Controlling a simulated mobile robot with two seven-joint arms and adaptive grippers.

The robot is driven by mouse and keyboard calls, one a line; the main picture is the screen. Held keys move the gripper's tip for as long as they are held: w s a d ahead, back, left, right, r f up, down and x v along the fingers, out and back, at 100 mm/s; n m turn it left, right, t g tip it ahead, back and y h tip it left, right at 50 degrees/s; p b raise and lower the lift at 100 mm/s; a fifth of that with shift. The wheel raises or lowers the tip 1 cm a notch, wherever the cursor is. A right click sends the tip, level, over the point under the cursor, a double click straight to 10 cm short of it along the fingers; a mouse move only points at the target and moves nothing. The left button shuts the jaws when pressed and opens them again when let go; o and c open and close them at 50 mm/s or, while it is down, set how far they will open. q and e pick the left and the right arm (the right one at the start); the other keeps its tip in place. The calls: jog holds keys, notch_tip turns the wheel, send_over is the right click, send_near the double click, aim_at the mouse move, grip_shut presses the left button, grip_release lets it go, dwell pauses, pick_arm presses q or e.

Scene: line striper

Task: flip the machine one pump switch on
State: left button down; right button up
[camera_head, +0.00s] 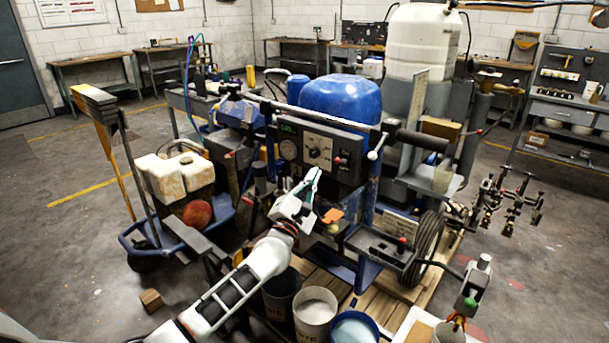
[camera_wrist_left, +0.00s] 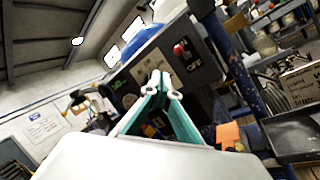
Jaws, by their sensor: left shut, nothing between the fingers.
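The striper machine carries a dark control panel (camera_head: 317,152) with a round gauge, a dial knob and a red control (camera_head: 338,160). In the left wrist view the panel (camera_wrist_left: 190,62) is tilted, with the red control (camera_wrist_left: 180,48) near its upper middle. I cannot tell whether the red control is the pump switch or which way it is set. My left gripper (camera_head: 316,172) is shut and empty, in front of the panel's lower edge. Its teal fingers meet at the tips in the left wrist view (camera_wrist_left: 160,78). No contact with the panel is visible.
A handlebar (camera_head: 400,135) crosses above the panel. A blue tank (camera_head: 340,97) stands behind it, a blue frame post (camera_wrist_left: 228,50) beside it. An orange piece (camera_wrist_left: 229,135) lies close right of the fingers.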

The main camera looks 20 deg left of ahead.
pick_arm(q)
jog(key=s, duration=0.1)
jog(key=s+p, duration=0.1)
jog(key=s, duration=0.1)
jog(key=s+r, duration=0.1)
jog(key=shift+s+a, duration=0.15)
jog(key=shift+a, duration=0.1)
jog(key=s+d+f+m+g+h, duration=0.2)
jog(key=s+d+f+m+g, duration=0.2)
jog(key=s+f+m, duration=0.85)
jog(key=s+d+f+m+g+h, duration=0.2)
jog(key=s+d+f+m+g, duration=0.15)
jog(key=s+f+m, duration=0.9)
jog(key=s+a+f+m+g+y, duration=0.2)
jog(key=s+f+m, duration=0.3)
jog(key=s+f, duration=0.4)
jog(key=s+a+g, duration=0.1)
jog(key=s, duration=0.1)
jog(key=shift+s+f, duration=0.35)
